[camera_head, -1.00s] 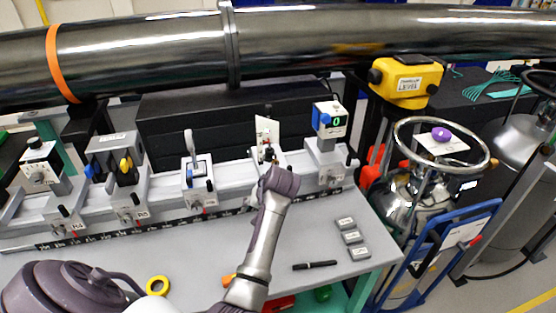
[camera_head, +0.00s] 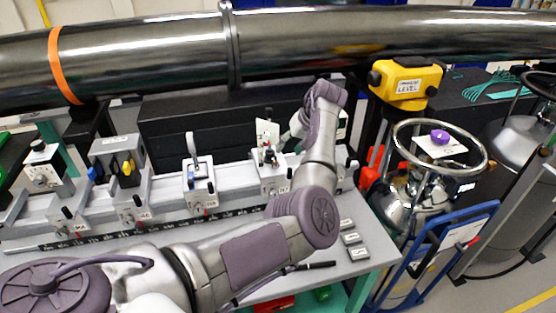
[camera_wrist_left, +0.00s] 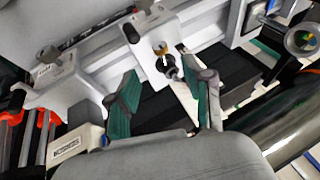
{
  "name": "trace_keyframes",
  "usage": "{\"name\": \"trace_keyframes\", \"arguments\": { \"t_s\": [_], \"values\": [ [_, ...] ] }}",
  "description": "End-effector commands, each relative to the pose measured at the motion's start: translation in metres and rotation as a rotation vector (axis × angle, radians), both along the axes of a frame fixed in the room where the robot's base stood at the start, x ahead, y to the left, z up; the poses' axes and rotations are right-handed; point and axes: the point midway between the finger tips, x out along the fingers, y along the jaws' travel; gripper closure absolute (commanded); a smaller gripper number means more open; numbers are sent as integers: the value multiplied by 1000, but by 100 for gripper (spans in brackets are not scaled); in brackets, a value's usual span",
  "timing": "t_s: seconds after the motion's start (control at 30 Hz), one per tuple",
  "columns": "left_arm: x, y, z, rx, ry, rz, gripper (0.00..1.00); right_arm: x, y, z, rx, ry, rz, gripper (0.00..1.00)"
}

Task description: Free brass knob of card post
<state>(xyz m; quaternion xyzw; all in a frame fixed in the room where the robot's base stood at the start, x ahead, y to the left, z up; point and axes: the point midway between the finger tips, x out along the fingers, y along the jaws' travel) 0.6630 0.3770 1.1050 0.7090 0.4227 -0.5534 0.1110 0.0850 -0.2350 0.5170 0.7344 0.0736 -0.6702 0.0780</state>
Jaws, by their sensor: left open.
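The card post (camera_head: 269,157) stands on a rail carrier in the head view, with a white card (camera_head: 263,130) on it and small dark and red parts at its front. In the left wrist view a brass knob (camera_wrist_left: 161,48) shows on the post above a white carrier, with a dark round part just below it. My left gripper (camera_wrist_left: 158,65) is open, its two teal-padded fingers on either side of the post and the knob near their tips. No contact shows. In the head view my wrist is right of the post, and the fingers are mostly hidden. My right gripper is not in view.
Other carriers with instruments stand along the rail (camera_head: 235,177) to the left. A display box at right is largely hidden behind my arm. A steel beam pipe (camera_head: 320,45) runs above. A yellow level (camera_head: 405,84) and a metal dewar (camera_head: 405,190) stand at right.

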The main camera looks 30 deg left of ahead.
Motion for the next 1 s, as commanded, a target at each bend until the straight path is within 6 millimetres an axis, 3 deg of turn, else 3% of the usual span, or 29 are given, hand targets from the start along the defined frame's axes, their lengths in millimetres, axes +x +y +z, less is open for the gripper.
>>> {"name": "trace_keyframes", "arguments": {
  "t_s": [0.17, 0.4, 0.6, 0.87, 1.0],
  "values": [
    [0, 20, -33, -1, 4, 1, 49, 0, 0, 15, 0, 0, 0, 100],
    [2, 38, -69, -1, 2, 1, 49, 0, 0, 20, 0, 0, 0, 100],
    [2, 44, -80, -1, 0, 0, 49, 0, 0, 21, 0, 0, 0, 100],
    [3, 44, -82, -1, -1, 1, 49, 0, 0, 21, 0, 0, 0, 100],
    [3, 44, -81, -1, -1, 1, 71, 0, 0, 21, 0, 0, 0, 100]
  ]
}}
